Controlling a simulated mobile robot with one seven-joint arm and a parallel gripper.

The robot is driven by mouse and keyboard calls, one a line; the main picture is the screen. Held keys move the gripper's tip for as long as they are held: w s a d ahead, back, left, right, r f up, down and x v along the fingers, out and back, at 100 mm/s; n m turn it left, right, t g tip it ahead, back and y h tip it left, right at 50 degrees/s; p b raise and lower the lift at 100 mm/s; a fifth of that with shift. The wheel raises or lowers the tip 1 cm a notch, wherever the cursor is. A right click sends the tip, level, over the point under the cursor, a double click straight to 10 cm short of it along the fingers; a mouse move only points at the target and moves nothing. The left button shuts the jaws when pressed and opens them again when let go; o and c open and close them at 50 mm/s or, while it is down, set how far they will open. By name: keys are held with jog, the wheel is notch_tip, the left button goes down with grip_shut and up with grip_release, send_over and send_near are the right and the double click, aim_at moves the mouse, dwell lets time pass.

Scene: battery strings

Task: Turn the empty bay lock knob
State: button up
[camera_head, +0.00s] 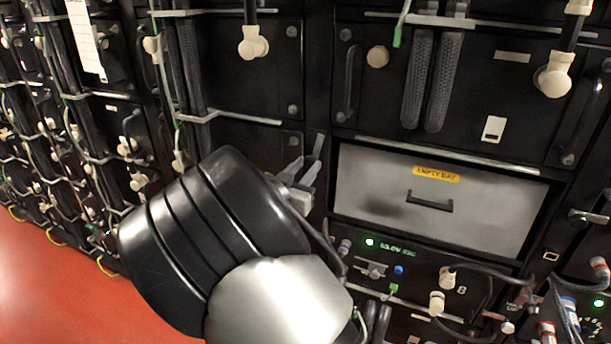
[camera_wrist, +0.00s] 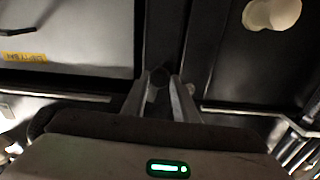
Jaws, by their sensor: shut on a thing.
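The empty bay (camera_head: 375,195) is a light grey drawer front with a yellow label and a dark handle. It also shows in the wrist view (camera_wrist: 85,45), upside down at upper left. My gripper (camera_head: 306,164) is at the left edge of the bay, against the dark frame. In the wrist view my gripper (camera_wrist: 159,88) has its two fingers on either side of the small dark lock knob (camera_wrist: 158,76), shut on it. The knob's turn angle is hard to read. In the head view the fingers and wrist hide the knob.
Black battery modules with cream connectors (camera_head: 254,44) and thick cables (camera_head: 418,75) surround the bay. A panel with a green light (camera_head: 369,242) and plugs lies below it. The red floor (camera_head: 45,290) is clear at lower left.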

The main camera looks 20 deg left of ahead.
jog(key=m+b, duration=0.1)
jog(key=b, duration=0.1)
jog(key=m+b, duration=0.1)
jog(key=m, duration=0.1)
jog(key=m+b, duration=0.1)
jog(key=b, duration=0.1)
jog(key=shift+f+m+b, duration=0.3)
jog(key=m+b, duration=0.3)
jog(key=b, duration=0.1)
jog(key=shift+m+b, duration=0.4)
jog(key=m+b, duration=0.4)
jog(key=b, duration=0.2)
jog(key=shift+m, duration=0.4)
jog(key=shift+r+m+b, duration=0.2)
jog(key=shift+m+b, duration=0.8)
jog(key=o, duration=1.1)
jog(key=shift+c, duration=0.2)
jog(key=s+a+p, duration=0.1)
jog(key=s, duration=1.6)
jog(key=shift+s+a+p, duration=0.15)
jog(key=shift+s+p, duration=0.1)
jog(key=shift+p, duration=0.05)
